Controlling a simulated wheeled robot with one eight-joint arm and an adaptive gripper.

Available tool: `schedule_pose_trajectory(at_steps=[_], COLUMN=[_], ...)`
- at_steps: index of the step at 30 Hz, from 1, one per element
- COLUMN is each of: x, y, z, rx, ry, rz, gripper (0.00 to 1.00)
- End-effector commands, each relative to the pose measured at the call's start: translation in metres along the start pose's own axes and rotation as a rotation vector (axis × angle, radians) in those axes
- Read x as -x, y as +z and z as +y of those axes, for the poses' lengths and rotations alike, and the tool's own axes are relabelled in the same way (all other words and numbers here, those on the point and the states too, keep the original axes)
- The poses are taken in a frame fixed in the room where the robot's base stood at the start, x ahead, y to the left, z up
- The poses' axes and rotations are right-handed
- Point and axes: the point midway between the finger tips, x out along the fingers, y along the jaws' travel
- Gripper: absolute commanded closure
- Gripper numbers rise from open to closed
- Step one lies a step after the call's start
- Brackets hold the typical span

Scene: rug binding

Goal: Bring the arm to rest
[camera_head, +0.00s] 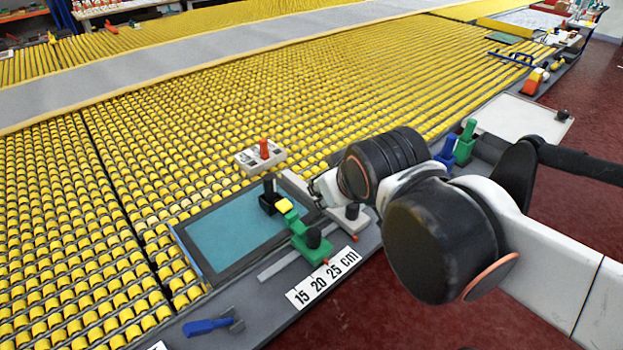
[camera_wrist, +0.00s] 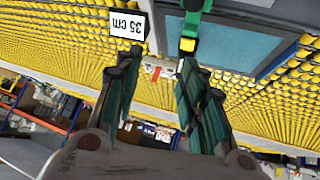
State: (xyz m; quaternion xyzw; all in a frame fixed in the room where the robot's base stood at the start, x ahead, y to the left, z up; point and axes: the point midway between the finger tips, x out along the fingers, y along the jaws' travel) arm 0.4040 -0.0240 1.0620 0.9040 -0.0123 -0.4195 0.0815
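My arm reaches in from the right in the head view, over the near edge of the roller table (camera_head: 250,100). My gripper (camera_wrist: 157,66) shows in the wrist view with its dark green-padded fingers apart and nothing between them. In the head view it is mostly hidden behind my wrist.
A teal mat in a dark frame (camera_head: 228,232) lies at the table's front edge, with a green and yellow tool (camera_head: 298,226) at its right. A grey block with a red knob (camera_head: 262,154) stands behind it. A blue-handled tool (camera_head: 207,326) lies front left. Blue and green holders (camera_head: 465,145) and a white board (camera_head: 520,120) are to the right. The wrist view shows a number sign (camera_wrist: 127,27).

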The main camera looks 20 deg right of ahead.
Motion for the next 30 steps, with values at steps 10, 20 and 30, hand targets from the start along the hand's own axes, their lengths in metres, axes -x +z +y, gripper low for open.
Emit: schedule_pose_trajectory(at_steps=[10,20,30], x=[0.016,0.015,0.015], y=[0.037,0.036,0.036], z=[-0.029,-0.028,-0.028], rx=[-0.138,-0.135,-0.135], ry=[-0.099,-0.097,-0.097], rz=[-0.083,-0.081,-0.081], gripper=[0.63,0.63,0.63])
